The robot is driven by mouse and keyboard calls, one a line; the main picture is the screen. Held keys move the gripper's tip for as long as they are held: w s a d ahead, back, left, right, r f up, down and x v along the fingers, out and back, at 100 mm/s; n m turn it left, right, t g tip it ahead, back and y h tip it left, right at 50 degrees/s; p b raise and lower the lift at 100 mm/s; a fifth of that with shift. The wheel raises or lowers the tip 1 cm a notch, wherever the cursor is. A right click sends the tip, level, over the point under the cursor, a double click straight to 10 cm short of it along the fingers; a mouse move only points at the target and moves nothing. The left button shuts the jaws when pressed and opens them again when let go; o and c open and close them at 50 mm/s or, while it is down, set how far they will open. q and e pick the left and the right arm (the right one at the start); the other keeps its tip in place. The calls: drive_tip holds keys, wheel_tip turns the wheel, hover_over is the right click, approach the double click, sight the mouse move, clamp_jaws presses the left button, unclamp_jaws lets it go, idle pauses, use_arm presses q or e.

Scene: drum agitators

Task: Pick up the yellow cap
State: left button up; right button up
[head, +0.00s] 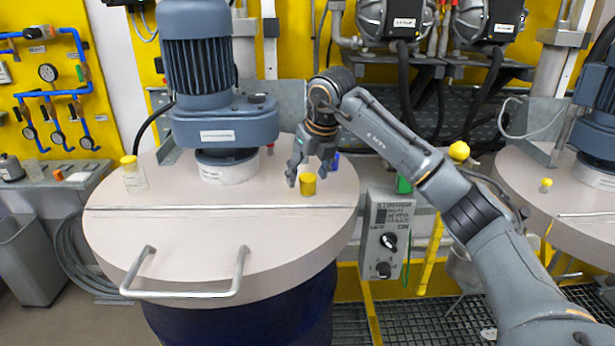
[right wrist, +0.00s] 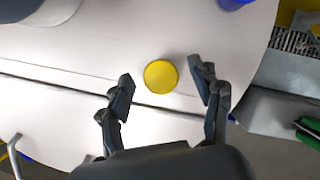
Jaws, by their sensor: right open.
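The yellow cap (head: 308,185) is a short round piece on the pale drum lid, right of the blue-grey motor. In the right wrist view the yellow cap (right wrist: 161,75) shows from above as a disc between and slightly beyond the fingertips. My right gripper (head: 310,175) is open above the lid, close beside the cap in the head view. In the right wrist view its fingers (right wrist: 160,84) stand apart on either side of the cap, with visible gaps. My left gripper is not in view.
The drum lid (head: 190,250) carries the motor (head: 205,75) and a handle (head: 190,292). A clear jar with a yellow top (head: 131,175) stands at the lid's left. A blue object (right wrist: 232,4) lies beyond the cap. A control box (head: 388,235) hangs right of the lid.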

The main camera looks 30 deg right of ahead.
drive_tip(key=shift+x, duration=0.85)
drive_tip(key=shift+r, duration=0.1)
drive_tip(key=c, duration=0.9)
drive_tip(key=shift+c, duration=0.2)
